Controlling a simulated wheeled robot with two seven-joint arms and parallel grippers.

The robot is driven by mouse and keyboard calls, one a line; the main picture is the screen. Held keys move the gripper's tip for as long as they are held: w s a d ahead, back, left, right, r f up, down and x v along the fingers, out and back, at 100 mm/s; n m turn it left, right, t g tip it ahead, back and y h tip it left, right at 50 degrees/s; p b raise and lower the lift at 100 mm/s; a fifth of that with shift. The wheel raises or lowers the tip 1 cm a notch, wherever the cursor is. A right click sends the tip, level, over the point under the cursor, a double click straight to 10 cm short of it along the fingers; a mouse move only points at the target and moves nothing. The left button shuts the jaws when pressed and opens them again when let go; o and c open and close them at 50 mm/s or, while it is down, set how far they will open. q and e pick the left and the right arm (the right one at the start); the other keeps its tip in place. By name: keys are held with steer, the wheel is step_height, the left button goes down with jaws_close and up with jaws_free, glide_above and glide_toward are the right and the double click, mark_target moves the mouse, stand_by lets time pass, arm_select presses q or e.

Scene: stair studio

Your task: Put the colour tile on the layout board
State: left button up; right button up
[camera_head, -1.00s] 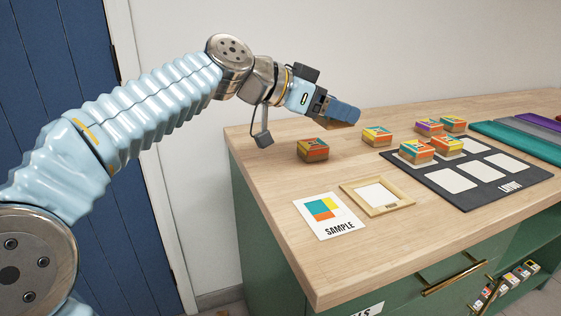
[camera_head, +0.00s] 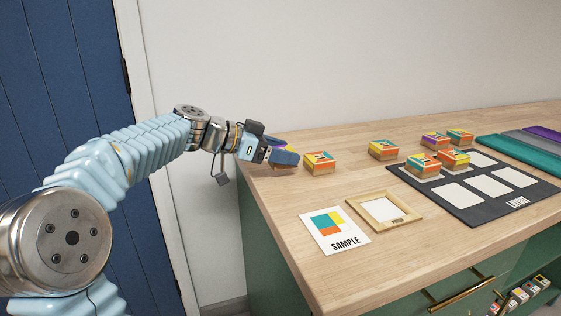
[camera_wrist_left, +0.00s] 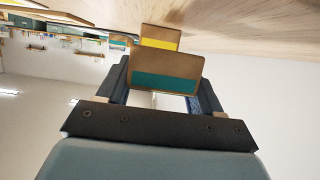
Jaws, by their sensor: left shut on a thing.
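My left gripper (camera_head: 284,157) is shut on a colour tile (camera_head: 285,167), a wooden block with a partly hidden coloured top, at the table's left end. In the left wrist view the held tile (camera_wrist_left: 165,68) sits between the fingers, showing a brown side with a teal stripe. I cannot tell whether it touches the table. The dark layout board (camera_head: 485,212) lies at the right with pale cells. Two tiles, one (camera_head: 423,166) and another (camera_head: 453,160), sit on its back-left cells. My right gripper is out of view.
A loose tile (camera_head: 320,162) stands just right of the gripper; more stand farther right, one (camera_head: 383,149) alone. A SAMPLE card (camera_head: 335,230) and a wooden frame (camera_head: 405,220) lie in front. Teal and grey strips (camera_head: 515,150) lie at the back right.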

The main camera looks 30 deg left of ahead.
arm_select(q)
step_height(320, 180, down, 3)
steer(key=shift+a+b, duration=0.1)
steer(key=shift+b, duration=0.45)
steer(key=shift+f, duration=0.15)
steer(key=o, duration=1.1)
